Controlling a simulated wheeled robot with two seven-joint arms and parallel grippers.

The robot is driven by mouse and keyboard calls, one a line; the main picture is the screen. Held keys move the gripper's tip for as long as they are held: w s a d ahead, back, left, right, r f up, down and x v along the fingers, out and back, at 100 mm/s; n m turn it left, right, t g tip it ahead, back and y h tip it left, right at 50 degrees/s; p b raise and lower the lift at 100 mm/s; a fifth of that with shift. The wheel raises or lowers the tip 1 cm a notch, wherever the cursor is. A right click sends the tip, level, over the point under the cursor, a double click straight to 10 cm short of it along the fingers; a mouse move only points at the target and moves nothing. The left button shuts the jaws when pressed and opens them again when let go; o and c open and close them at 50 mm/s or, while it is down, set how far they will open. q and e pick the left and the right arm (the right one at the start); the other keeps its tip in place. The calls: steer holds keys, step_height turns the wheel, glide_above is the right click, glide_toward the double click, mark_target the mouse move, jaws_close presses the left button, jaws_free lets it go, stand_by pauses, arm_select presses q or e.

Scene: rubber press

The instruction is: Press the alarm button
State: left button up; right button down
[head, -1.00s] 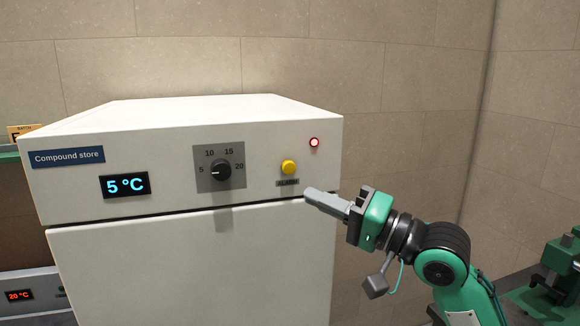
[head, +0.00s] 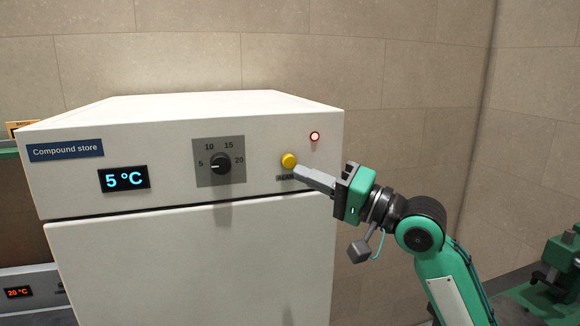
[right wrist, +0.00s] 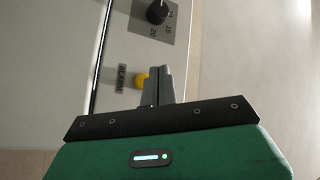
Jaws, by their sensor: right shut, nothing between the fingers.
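The yellow alarm button (head: 289,160) is on the front panel of the white compound store cabinet (head: 190,265), above its "ALARM" label (head: 284,178). My right gripper (head: 297,171) is shut and empty, and its fingertips are just below and right of the button. In the head view they overlap the label's right part. In the right wrist view the button (right wrist: 141,80) shows beside the shut fingers (right wrist: 157,75), which partly cover it. I cannot tell whether the fingertips touch it. My left gripper is not in view.
A red-ringed lamp (head: 315,136) is above and right of the button. A dial (head: 220,164) and a blue "5 °C" display (head: 124,179) are to the left on the panel. A green machine (head: 560,265) stands at the far right.

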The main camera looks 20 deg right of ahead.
mark_target(287, 161)
steer(key=shift+w, duration=1.7)
steer(key=shift+w+p, duration=0.15)
steer(key=shift+p, duration=0.15)
stand_by(0.5)
steer(key=shift+w+a, duration=0.1)
steer(key=shift+w, duration=0.15)
steer(key=shift+w, duration=0.8)
stand_by(1.0)
steer(key=shift+s, duration=0.1)
steer(key=shift+s+p, duration=0.4)
steer(key=shift+s, duration=0.7)
steer(key=shift+s+p, duration=0.6)
steer(key=shift+s, duration=1.85)
